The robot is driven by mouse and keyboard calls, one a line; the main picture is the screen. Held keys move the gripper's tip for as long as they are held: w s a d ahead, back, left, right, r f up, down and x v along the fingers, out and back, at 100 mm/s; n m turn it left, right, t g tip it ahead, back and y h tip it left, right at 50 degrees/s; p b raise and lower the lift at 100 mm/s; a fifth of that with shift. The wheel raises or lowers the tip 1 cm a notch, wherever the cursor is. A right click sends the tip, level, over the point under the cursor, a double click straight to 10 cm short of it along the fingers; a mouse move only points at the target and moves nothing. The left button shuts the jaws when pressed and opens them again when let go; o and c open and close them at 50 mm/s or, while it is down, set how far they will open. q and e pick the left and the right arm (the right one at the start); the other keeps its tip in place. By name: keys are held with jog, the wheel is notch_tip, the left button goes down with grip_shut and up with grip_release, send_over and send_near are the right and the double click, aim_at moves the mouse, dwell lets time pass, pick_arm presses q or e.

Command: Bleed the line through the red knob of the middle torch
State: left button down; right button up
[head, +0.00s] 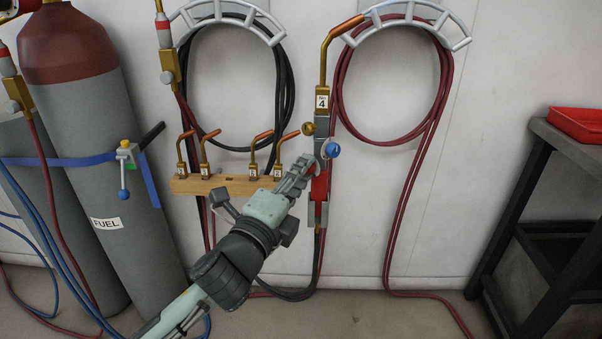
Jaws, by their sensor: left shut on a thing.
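The torch (322,126) hangs upright against the wall, with a bent copper tip and a "No 4" label. A blue knob (333,150) sticks out on its right side and a brass knob (308,129) on its left. My left gripper (308,168) reaches up from below left. Its fingers are shut at the torch's side, just below and left of the blue knob. A little red of the red knob (314,169) shows at the fingertips; the fingers hide most of it. My right gripper is not in view.
A wooden block (222,186) with several copper tips is on the wall close left of the gripper. Dark hoses (287,85) and red hoses (445,90) hang on brackets. A strapped fuel cylinder (85,120) stands left. A dark bench (570,140) with a red tray (577,122) stands right.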

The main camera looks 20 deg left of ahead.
pick_arm(q)
jog(key=n+g, duration=0.1)
jog(key=n, duration=0.3)
jog(key=shift+r+g, duration=0.15)
jog(key=shift+g, duration=0.25)
jog(key=shift+n, duration=0.4)
jog(key=c, duration=1.3)
grip_release()
jog(key=shift+c, duration=0.2)
jog(key=shift+a, duration=0.1)
